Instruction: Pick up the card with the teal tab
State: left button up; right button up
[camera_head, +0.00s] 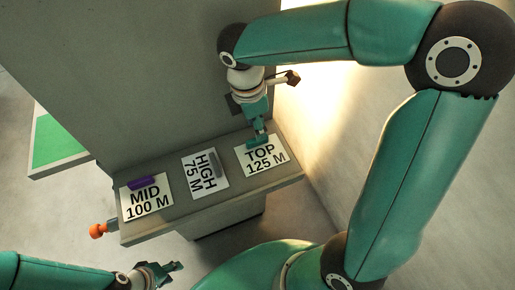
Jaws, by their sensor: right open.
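A white card reading "TOP 125 M" (262,160) lies on the grey shelf at its right end. A teal tab (257,143) shows along the card's upper edge. My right gripper (260,133) points down over this tab with its jaws open. Its fingers partly cover the tab, and I cannot tell whether they touch it. My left gripper (172,272) is open and empty at the bottom of the view, below the shelf and away from the cards.
A card reading "HIGH 75 M" (198,172), turned sideways with a grey tab, lies in the middle of the shelf (222,192). A "MID 100 M" card (147,203) with a purple tab lies left. An orange knob (98,231) juts from the shelf's left end. A grey wall rises behind.

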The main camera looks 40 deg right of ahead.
aim_at(262, 151)
jog(key=shift+w+d+f+p, duration=0.15)
jog(key=shift+f+p, duration=0.25)
jog(key=shift+f, duration=2.35)
grip_shut()
